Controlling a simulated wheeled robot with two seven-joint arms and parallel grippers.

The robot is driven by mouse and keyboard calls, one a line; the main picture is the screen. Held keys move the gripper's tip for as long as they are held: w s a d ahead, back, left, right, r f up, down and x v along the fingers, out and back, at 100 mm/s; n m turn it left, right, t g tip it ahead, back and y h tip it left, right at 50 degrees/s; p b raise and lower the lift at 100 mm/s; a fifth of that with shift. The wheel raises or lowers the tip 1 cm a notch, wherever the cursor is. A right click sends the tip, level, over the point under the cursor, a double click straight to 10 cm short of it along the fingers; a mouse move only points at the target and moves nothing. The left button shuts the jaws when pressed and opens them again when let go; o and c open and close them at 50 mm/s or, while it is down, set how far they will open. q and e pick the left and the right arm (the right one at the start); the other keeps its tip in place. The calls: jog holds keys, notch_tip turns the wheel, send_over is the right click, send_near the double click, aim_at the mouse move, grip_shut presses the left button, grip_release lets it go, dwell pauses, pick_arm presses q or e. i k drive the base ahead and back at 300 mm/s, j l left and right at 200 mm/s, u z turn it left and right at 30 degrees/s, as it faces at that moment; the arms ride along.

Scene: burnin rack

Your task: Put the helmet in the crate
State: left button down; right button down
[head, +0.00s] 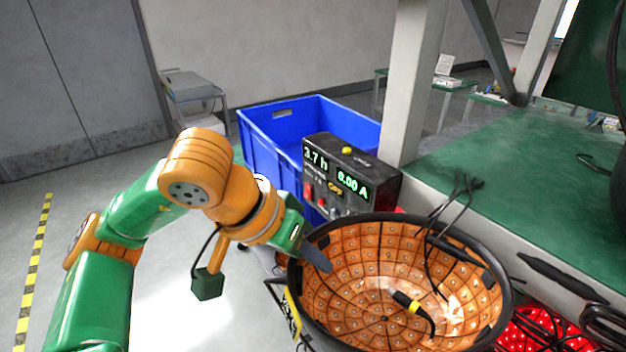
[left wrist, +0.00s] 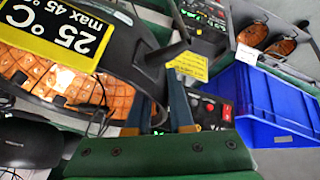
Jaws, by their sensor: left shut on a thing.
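The helmet (head: 390,270) is a bowl with a black rim and an orange inner lining dotted with small lights, its opening facing up. A cable with a yellow-and-black plug lies inside it. In the left wrist view the gripper's fingers (left wrist: 167,115) stand beside the helmet (left wrist: 115,95), which bears a yellow 25 °C label. The blue crate (head: 262,150) stands on the floor behind the helmet, its visible inside empty; it also shows in the left wrist view (left wrist: 262,105). My right gripper is not in view.
A black meter box (head: 350,172) with green digits stands between helmet and crate. A pale rack post (head: 410,85) rises right of the crate. A green shelf (head: 500,160) with loose cables is at right. A red-lit item (head: 535,335) sits at lower right. The left floor is clear.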

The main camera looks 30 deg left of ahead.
aim_at(296, 159)
jog(key=j+z, duration=0.3)
jog(key=j, duration=0.65)
jog(key=i+j+z, duration=0.1)
jog(key=j+z, duration=0.2)
jog(key=j, duration=0.9)
jog(key=j+z, duration=0.3)
jog(key=j, duration=0.9)
jog(key=i+j+z, duration=0.3)
jog(key=j, duration=0.35)
jog(key=i+j+z, duration=0.15)
jog(key=i+j, duration=0.3)
jog(key=z, duration=0.05)
